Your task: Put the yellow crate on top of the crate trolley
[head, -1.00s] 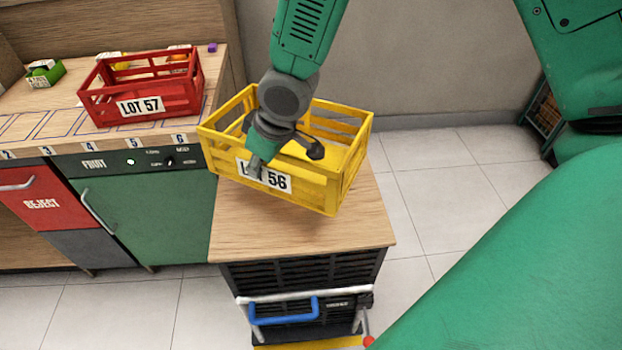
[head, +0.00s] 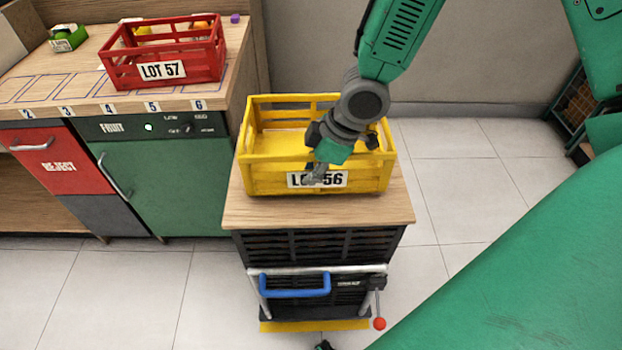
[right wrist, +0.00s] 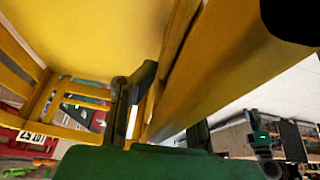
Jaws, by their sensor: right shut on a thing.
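The yellow crate (head: 270,178), labelled LOT 56, is over the wooden top (head: 320,212) of the crate trolley (head: 318,248). It looks level and roughly square with that top; its underside seems to rest there, but I cannot be sure of contact. My right gripper (head: 316,172) is shut on the crate's near wall, just by the label, and covers part of it. In the right wrist view the crate's yellow wall (right wrist: 205,75) runs between the fingers of my right gripper (right wrist: 160,125). My left gripper is not in view.
A red crate (head: 195,72), labelled LOT 57, stands on the wooden counter (head: 75,90) at the left. A blue handle (head: 295,290) and a red-knobbed lever (head: 379,323) are on the trolley's front. Tiled floor (head: 440,190) is open at its right.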

